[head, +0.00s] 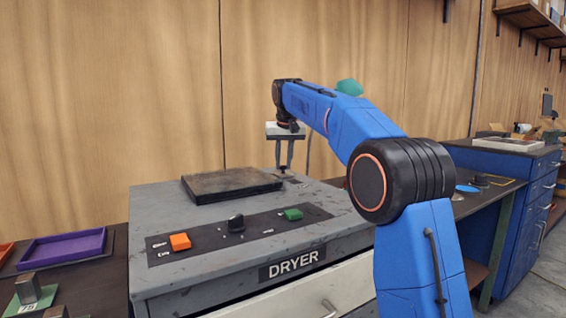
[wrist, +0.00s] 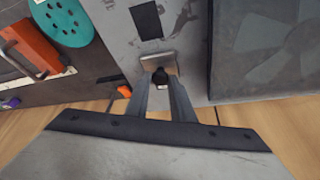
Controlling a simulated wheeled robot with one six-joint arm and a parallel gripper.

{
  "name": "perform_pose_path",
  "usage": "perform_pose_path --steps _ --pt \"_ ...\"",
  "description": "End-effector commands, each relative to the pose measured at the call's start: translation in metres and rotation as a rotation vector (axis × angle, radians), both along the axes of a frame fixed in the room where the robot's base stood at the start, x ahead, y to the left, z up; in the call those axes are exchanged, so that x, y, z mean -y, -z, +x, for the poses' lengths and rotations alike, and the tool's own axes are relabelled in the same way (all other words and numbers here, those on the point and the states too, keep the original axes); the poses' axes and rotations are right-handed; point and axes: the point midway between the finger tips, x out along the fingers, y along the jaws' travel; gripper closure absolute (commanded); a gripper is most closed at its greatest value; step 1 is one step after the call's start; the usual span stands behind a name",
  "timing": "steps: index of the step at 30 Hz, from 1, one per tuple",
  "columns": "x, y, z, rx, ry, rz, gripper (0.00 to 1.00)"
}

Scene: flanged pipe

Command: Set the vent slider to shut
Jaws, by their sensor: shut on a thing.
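The dryer (head: 160,200) is a worn grey cabinet with a dark label strip on its front. The vent slider (wrist: 156,63) shows in the wrist view as a small metal plate with a black knob, on the dryer's grey top. A dark rectangle, which may be the vent opening or a marking, lies beyond it in the wrist view. My gripper (wrist: 161,84) points down and is shut on the slider's knob. In the head view my gripper (head: 283,163) is at the back right of the dryer top, where the knob shows small. The slider's exact setting cannot be told.
A dark square plate (head: 230,185) lies on the dryer top, left of my gripper. The sloped panel has an orange button (head: 180,241), a black dial (head: 236,223) and a green button (head: 292,214). A wooden wall (head: 110,90) stands close behind. A purple tray (head: 62,250) sits at left.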

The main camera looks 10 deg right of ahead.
Motion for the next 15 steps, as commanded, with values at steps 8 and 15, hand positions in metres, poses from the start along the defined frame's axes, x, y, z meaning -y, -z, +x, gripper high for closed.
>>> perform_pose_path --steps 8,15 --pt "0.013 -0.001 -0.039 -0.001 0.000 -0.001 1.00" --pt "0.023 -0.001 -0.069 0.000 0.000 -0.001 1.00"
